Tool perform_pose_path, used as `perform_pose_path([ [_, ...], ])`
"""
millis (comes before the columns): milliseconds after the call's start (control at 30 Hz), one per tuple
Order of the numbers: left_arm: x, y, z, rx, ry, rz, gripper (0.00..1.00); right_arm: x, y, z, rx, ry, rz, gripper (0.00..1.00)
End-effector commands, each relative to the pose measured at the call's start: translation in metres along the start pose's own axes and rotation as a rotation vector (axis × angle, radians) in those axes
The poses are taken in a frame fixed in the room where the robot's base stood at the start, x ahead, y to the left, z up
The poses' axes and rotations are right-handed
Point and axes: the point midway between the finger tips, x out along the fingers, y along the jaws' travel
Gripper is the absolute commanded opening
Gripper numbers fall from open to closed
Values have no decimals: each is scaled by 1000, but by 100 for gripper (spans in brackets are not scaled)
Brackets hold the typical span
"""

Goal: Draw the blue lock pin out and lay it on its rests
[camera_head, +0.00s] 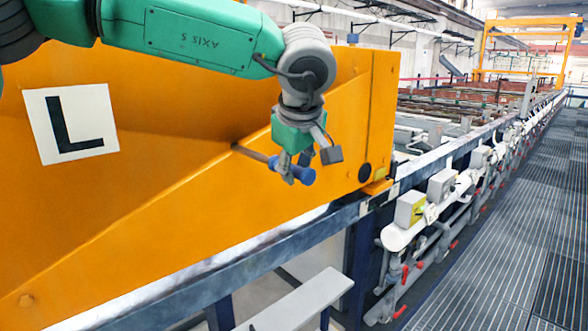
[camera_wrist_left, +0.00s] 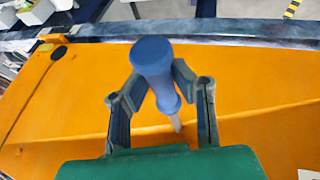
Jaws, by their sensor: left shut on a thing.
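The lock pin has a blue handle (camera_head: 305,176) and a thin shaft that runs back to the orange panel (camera_head: 190,215). The shaft meets the panel at a dark spot, and how deep it sits cannot be seen. My left gripper (camera_head: 291,172) is shut on the pin just behind the handle's end. In the left wrist view the blue handle (camera_wrist_left: 153,60) stands between the two fingers (camera_wrist_left: 160,92), its shaft pointing down to the orange surface. My right gripper is not in view. I cannot make out the rests for certain.
A blue-grey rail (camera_head: 300,236) runs below the orange panel. A pale grey ledge (camera_head: 298,304) lies lower, in front of it. The grated walkway (camera_head: 510,230) at the right is clear.

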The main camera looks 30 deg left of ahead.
Motion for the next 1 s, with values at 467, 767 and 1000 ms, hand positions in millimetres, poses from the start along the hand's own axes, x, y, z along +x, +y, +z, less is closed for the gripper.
perform_pose_path([
  [467, -1, 1, -1, 0, 1, 3, 34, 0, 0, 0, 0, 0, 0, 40],
  [767, 1, 0, 0, 0, -1, -2, 44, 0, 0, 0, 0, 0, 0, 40],
  [1000, -20, 1, 0, 0, 0, 3, 44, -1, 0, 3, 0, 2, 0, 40],
])
